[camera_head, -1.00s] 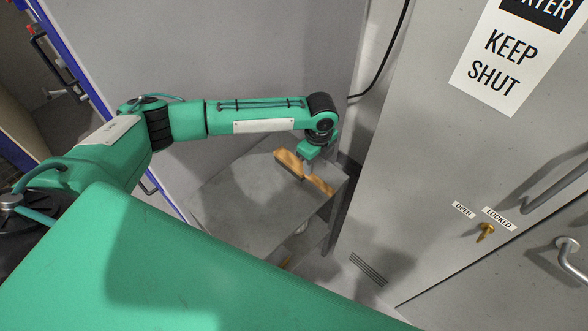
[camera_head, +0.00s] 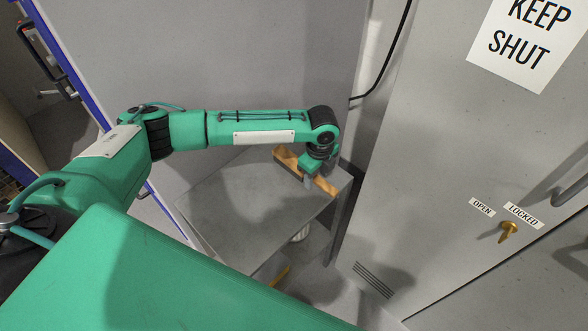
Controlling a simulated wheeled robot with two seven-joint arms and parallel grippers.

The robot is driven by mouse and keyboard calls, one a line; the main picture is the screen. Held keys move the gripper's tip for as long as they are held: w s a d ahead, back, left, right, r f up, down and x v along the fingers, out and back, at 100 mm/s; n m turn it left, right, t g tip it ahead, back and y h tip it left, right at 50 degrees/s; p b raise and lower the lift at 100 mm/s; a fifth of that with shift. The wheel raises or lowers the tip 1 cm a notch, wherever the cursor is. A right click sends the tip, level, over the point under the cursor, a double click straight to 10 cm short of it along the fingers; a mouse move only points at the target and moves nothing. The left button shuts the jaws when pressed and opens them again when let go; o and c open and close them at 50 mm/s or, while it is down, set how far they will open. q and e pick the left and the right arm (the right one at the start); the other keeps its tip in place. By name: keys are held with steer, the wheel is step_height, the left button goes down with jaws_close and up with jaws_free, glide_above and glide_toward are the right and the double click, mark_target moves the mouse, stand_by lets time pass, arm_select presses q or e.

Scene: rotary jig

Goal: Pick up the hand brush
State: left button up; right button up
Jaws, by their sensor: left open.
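The hand brush (camera_head: 287,158), with a tan wooden body, lies on the grey table near its back right corner. My left gripper (camera_head: 307,180) points down over the middle of the brush and hides part of it. Its fingers are open, at or just above the brush; I cannot tell whether they touch it. The brush's right end (camera_head: 326,187) shows past the gripper. My right gripper is not in view.
The grey table (camera_head: 235,205) has a bare top left of the brush. A grey cabinet door (camera_head: 440,130) with a "KEEP SHUT" sign (camera_head: 522,45) and a brass latch (camera_head: 508,231) stands at right. A black cable (camera_head: 385,65) hangs on the wall behind. A white object (camera_head: 300,235) shows under the table.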

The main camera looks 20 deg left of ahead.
arm_select(q)
steer(key=shift+f, duration=0.4)
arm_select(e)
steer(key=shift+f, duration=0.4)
arm_select(q)
steer(key=shift+r, duration=0.1)
steer(key=c, duration=1)
jaws_close()
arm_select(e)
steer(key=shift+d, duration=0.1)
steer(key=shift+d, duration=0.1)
arm_select(q)
steer(key=shift+r, duration=0.15)
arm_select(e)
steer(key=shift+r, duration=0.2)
